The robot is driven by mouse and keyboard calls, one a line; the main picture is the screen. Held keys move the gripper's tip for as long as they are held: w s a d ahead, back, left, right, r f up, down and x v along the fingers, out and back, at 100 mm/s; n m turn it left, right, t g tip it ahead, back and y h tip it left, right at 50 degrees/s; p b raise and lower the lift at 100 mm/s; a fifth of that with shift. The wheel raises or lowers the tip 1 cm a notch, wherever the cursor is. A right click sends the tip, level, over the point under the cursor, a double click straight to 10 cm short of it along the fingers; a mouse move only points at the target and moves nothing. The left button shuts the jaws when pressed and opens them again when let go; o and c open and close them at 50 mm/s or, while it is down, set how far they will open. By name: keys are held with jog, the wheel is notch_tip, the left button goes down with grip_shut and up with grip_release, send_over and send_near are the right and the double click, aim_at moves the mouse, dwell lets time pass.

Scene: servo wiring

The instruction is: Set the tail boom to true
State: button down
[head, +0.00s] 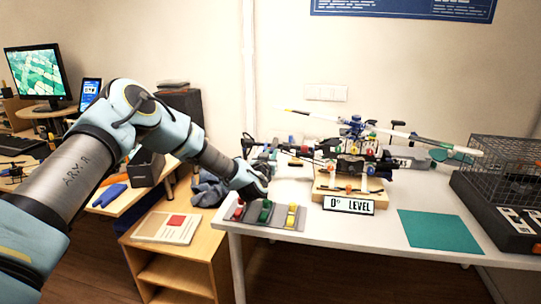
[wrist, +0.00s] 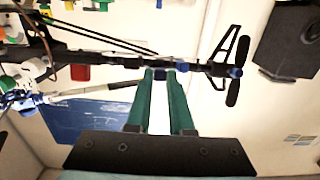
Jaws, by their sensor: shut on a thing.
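In the head view my wrist and the tail end hide much of the grip.
A grey mat with red, green and yellow blocks (head: 264,212) lies at the table's front left. A green mat (head: 440,231) lies front right, beside a wire cage (head: 505,165). A dark speaker (wrist: 289,40) shows near the tail in the wrist view.

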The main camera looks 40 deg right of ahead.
jog(key=shift+d+r+g+y+p, duration=0.1)
jog(key=shift+r+g+y+p, duration=0.45)
jog(key=shift+r+p, duration=0.3)
jog(key=shift+r+g+y+p, duration=0.3)
jog(key=shift+y+p, duration=0.3)
jog(key=shift+y, duration=0.35)
jog(key=shift+f, duration=0.1)
jog(key=c, duration=0.8)
grip_release()
jog(key=b+v, duration=0.3)
jog(key=v, duration=0.7)
jog(key=shift+a+b, duration=0.4)
jog(key=shift+s, duration=0.1)
